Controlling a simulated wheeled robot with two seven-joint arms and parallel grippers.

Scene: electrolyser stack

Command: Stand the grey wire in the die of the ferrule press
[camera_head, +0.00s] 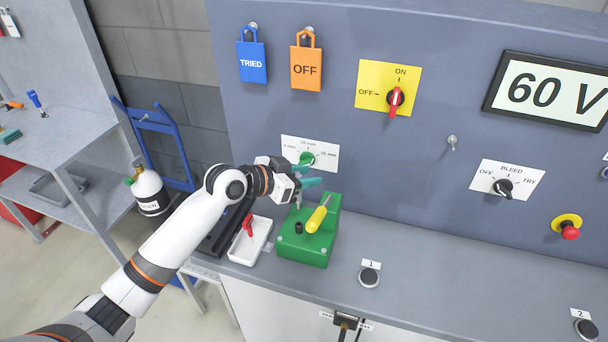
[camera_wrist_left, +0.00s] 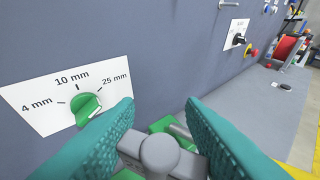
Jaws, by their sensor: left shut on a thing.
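My left gripper (camera_head: 310,182) has teal fingers and is over the back left of the green ferrule press (camera_head: 305,253). It is shut on a grey piece (camera_head: 298,202), which I take to be the grey wire. The left wrist view shows a round-topped grey piece (camera_wrist_left: 160,154) between the two teal fingers (camera_wrist_left: 158,138). The press has a yellow handle (camera_head: 317,219) and a short black cylinder (camera_head: 298,228) on top. The lower end of the grey piece is close to the press; I cannot tell whether it touches or is in the die. My right gripper is out of view.
A white tray (camera_head: 240,255) with a red item (camera_head: 248,226) stands left of the press. Behind the gripper is the panel with a green size knob (camera_wrist_left: 87,108) marked 4, 10 and 25 mm. The bench right of the press is clear around button 1 (camera_head: 369,276).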

